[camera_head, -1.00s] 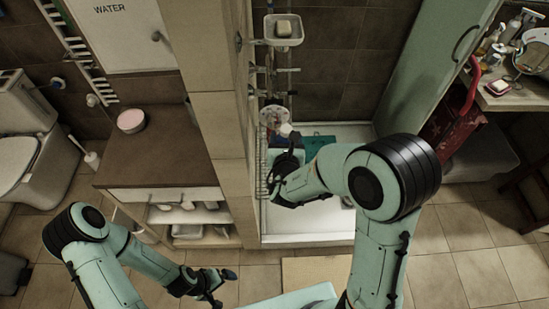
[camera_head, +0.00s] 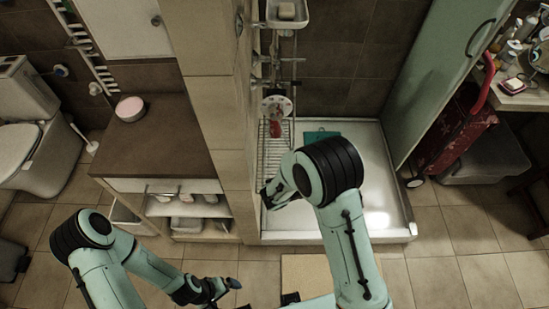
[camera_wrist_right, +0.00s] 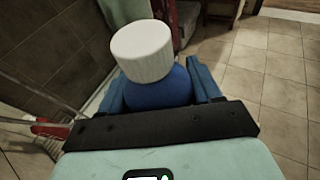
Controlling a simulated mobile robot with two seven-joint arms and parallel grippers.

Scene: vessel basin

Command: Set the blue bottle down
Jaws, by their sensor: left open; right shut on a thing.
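The blue bottle (camera_wrist_right: 160,92) with its ribbed white cap (camera_wrist_right: 142,52) stands between the blue fingers of my right gripper (camera_wrist_right: 159,88) in the right wrist view. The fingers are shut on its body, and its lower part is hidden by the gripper. In the head view my right gripper (camera_head: 270,197) is over the left front part of the shower tray, beside the tiled pillar. I cannot make out the bottle there. My left gripper (camera_head: 224,289) is open and empty, low in the head view, in front of the cabinet.
A wire rack (camera_head: 274,150) with a red item (camera_head: 275,128) stands at the tray's left. A teal mat (camera_head: 320,138) lies at the back of the white shower tray (camera_head: 375,170). The tray's right side is clear. A green door (camera_head: 425,80) stands open at right.

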